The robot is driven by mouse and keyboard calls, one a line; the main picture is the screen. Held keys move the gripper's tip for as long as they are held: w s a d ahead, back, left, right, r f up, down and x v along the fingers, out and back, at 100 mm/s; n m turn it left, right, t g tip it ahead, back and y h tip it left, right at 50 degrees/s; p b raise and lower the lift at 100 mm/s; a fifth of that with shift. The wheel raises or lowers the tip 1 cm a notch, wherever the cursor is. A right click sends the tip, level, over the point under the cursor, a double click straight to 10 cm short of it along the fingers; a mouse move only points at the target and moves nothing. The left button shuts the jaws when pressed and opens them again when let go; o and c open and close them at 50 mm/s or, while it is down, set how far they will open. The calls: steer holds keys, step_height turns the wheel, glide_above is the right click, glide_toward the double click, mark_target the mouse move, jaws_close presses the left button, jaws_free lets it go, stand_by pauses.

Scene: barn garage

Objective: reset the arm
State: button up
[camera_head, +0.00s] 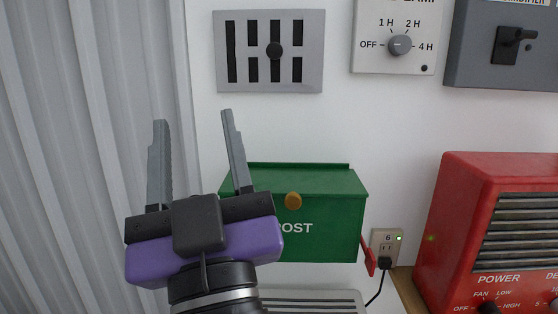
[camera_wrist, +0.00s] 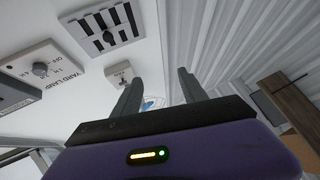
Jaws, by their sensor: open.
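My gripper (camera_head: 193,150) is open and empty, its two grey fingers apart and pointing up in the head view. It stands in front of the left part of a green mailbox (camera_head: 330,190) marked POST and hides part of it. In the wrist view my gripper (camera_wrist: 158,92) also shows open, with nothing between the fingers. My purple wrist body is below the fingers in both views.
A slotted lever plate (camera_head: 274,88), a timer dial panel (camera_head: 398,62) and a grey switch panel (camera_head: 480,75) are on the white wall. A red heater (camera_head: 462,215) stands right, beside an outlet (camera_head: 384,238). A corrugated wall (camera_head: 95,120) is left.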

steer(key=s+d+f+g, duration=0.15)
steer(key=d+f, duration=0.25)
steer(key=f, duration=0.5)
steer(key=s+d+f+n+g, duration=0.1)
steer(key=s+d+f, duration=0.25)
steer(key=f, duration=0.45)
steer(key=s+d+f+g, duration=0.1)
steer(key=s+d+f, duration=0.1)
steer(key=d+f, duration=0.5)
steer(key=s+d+f+m+g+h, duration=0.2)
steer(key=s+d+f+m+h, duration=0.1)
steer(key=s+d+f, duration=0.4)
steer(key=s+d+f+m+g+h, duration=0.3)
steer(key=s+d+f, duration=0.3)
steer(key=s+f, duration=0.6)
steer(key=s+h, duration=0.1)
steer(key=s, duration=0.2)
steer(key=shift+s+d+f+g+h, duration=0.15)
steer(key=shift+d+g+h, duration=0.2)
steer(key=shift+h, duration=0.05)
